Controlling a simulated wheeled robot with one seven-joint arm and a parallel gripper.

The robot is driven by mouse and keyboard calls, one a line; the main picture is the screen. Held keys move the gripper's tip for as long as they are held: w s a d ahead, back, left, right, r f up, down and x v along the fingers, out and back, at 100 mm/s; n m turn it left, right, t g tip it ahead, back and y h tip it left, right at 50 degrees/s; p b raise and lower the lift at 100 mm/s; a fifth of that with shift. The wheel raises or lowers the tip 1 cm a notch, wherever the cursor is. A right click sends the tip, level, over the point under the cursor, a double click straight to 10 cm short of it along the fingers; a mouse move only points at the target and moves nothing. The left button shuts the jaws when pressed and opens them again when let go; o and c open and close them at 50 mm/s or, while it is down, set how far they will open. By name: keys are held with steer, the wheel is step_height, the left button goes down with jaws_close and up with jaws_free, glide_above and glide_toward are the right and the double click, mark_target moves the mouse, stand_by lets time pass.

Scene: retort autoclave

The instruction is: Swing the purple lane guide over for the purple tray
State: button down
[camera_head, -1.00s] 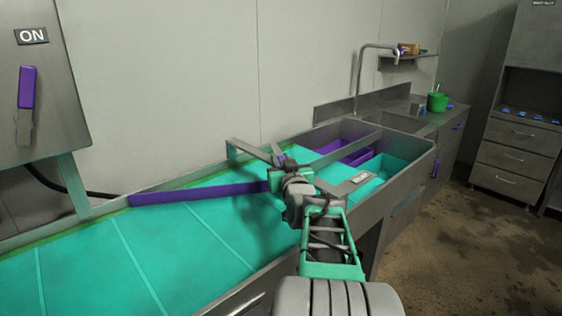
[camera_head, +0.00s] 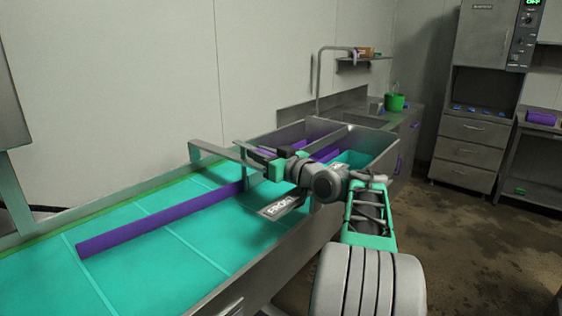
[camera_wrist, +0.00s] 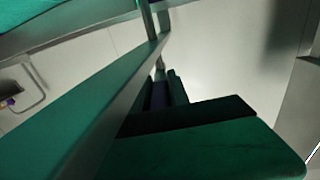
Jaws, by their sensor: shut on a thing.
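The purple lane guide (camera_head: 160,218) is a long bar lying slantwise over the teal belt. Its left end is out over the belt, clear of the back rail. My gripper (camera_head: 265,163) is at the guide's right end, by the bins, and is shut on it. The exact grip is partly hidden by my wrist. In the wrist view, a small purple piece (camera_wrist: 160,93) shows between the dark green fingers. Purple surfaces, probably the purple tray (camera_head: 322,130), show in the left bin beyond my gripper, partly hidden.
The teal belt (camera_head: 150,235) has steel side walls. A teal tray (camera_head: 357,158) is in the right bin. A flat steel bar (camera_head: 225,156) crosses above the belt beside my gripper. A sink counter with a green pot (camera_head: 394,102) stands behind. Open floor lies right.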

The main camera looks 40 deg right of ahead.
steer(key=shift+r, duration=0.1)
steer(key=c, duration=1.2)
jaws_free()
steer(key=shift+c, duration=0.2)
steer(key=shift+d, duration=0.1)
steer(key=s, duration=0.5)
steer(key=s+d+b, duration=0.1)
steer(key=s, duration=0.1)
steer(key=shift+s, duration=0.3)
